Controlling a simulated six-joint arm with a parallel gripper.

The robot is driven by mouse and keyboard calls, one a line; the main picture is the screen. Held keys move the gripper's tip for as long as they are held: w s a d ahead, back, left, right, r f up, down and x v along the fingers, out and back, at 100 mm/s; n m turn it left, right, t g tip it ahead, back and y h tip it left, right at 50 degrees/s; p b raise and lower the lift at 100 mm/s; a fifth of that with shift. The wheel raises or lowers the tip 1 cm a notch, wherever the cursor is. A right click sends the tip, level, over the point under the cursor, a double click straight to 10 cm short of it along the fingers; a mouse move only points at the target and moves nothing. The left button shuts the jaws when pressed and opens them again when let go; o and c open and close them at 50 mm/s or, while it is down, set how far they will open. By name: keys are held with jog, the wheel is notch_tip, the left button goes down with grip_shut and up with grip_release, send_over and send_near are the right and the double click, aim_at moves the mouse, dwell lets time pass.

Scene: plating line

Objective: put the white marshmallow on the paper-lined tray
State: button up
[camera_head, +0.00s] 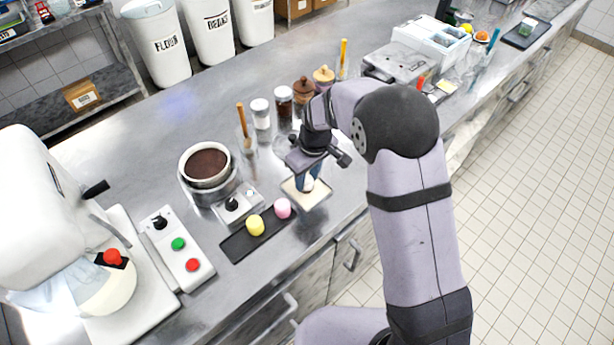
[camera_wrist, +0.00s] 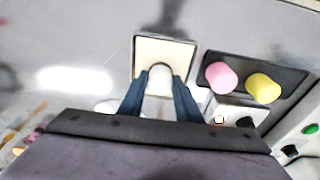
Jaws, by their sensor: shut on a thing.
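The white marshmallow (camera_wrist: 159,82) is between the two blue fingers of my gripper (camera_wrist: 159,96) in the wrist view. My gripper is shut on it, and it shows small and white at the fingertips (camera_head: 307,183) in the head view. The paper-lined tray (camera_head: 318,199) is directly below or behind the marshmallow in both views; its pale liner and thin dark rim show in the wrist view (camera_wrist: 181,55). I cannot tell whether the marshmallow touches the paper.
A dark tray (camera_head: 238,246) beside it holds a yellow marshmallow (camera_head: 255,225) and a pink marshmallow (camera_head: 283,208). A pot of dark brown contents (camera_head: 207,163) stands on a heater at left. Jars (camera_head: 283,103) stand behind. The counter's front edge is close.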

jog(key=o, duration=0.7)
jog(key=shift+f, duration=0.1)
jog(key=r+b, duration=0.1)
jog(key=r, duration=0.3)
jog(key=s+r, duration=0.1)
jog(key=r, duration=0.3)
jog(key=d+r+b, duration=0.1)
jog(key=r, duration=0.3)
jog(key=shift+s+d+r+b, duration=0.1)
jog(key=shift+s+b, duration=0.05)
jog(key=shift+b, duration=0.15)
jog(key=shift+d, duration=0.1)
jog(key=s+d+f+m, duration=0.2)
jog(key=s+d+m, duration=0.1)
jog(key=s+d, duration=0.2)
jog(key=s+d+f+m+g, duration=0.1)
jog(key=s+d+f+m, duration=0.2)
jog(key=s+d, duration=0.3)
jog(key=s+d+f+m+h, duration=0.1)
jog(key=s+d+f+m, duration=0.2)
jog(key=s, duration=0.7)
jog(key=shift+s+d, duration=0.2)
jog(key=shift+d, duration=0.45)
jog(key=shift+s+d, duration=0.15)
jog(key=shift+d, duration=0.45)
